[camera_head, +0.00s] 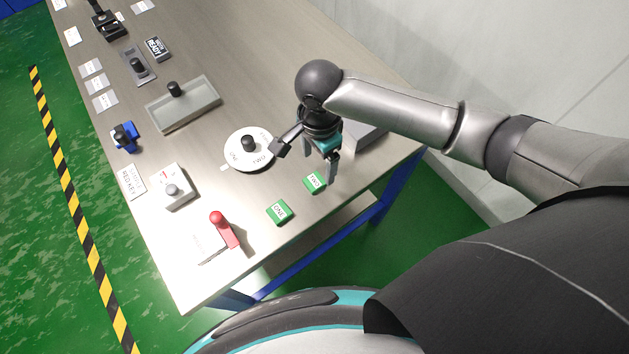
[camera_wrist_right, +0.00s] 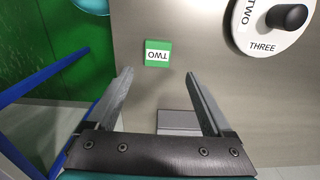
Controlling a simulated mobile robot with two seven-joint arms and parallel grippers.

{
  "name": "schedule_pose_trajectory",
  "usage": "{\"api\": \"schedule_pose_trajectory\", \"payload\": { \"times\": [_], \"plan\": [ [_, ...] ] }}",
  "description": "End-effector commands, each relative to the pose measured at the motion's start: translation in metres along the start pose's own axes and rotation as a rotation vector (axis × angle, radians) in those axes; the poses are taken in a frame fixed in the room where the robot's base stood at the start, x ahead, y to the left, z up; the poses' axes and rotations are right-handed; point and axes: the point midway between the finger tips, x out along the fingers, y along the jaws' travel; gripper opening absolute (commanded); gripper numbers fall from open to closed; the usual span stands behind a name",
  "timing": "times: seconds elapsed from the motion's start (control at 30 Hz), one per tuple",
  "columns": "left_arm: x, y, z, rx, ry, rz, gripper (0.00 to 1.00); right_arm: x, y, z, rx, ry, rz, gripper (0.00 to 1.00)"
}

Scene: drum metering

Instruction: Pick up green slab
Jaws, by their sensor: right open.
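Two small green slabs lie on the metal table near its front edge in the head view. One green slab (camera_head: 315,182) has a white label reading TWO, and the other green slab (camera_head: 279,211) reads ONE. My right gripper (camera_head: 320,168) is open and empty, with its fingers pointing down close to the TWO slab. In the right wrist view the TWO slab (camera_wrist_right: 158,53) lies just beyond the open fingertips (camera_wrist_right: 159,74), roughly centred between them and not gripped. The ONE slab is not in the wrist view. My left gripper is not in view.
A white dial (camera_head: 236,153) with a black knob is left of my right gripper. A red-handled lever (camera_head: 222,225) and a grey-knobbed box (camera_head: 174,187) stand further left. A grey block (camera_wrist_right: 178,122) sits below the fingers in the wrist view. The table (camera_head: 250,90) has bare room behind the dial.

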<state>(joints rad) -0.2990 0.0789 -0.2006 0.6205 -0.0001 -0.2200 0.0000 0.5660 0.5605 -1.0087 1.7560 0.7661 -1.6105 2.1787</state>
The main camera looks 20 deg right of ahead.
Motion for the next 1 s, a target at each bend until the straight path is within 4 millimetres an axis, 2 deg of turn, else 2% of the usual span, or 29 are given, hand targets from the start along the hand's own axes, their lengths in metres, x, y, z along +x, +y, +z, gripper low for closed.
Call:
{"api": "schedule_pose_trajectory", "payload": {
  "times": [0.3,0.43,0.63,1.0],
  "plan": [
    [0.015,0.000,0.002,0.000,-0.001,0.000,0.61,0.044,0.005,0.006,0.000,0.002,0.001,0.85],
    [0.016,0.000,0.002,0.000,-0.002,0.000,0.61,0.051,0.005,0.006,-0.001,0.001,-0.001,0.85],
    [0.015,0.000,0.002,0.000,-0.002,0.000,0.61,0.051,0.005,0.006,-0.002,0.001,-0.001,0.85],
    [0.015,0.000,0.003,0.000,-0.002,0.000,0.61,0.050,0.005,0.006,-0.001,0.000,-0.001,0.45]
  ]
}}
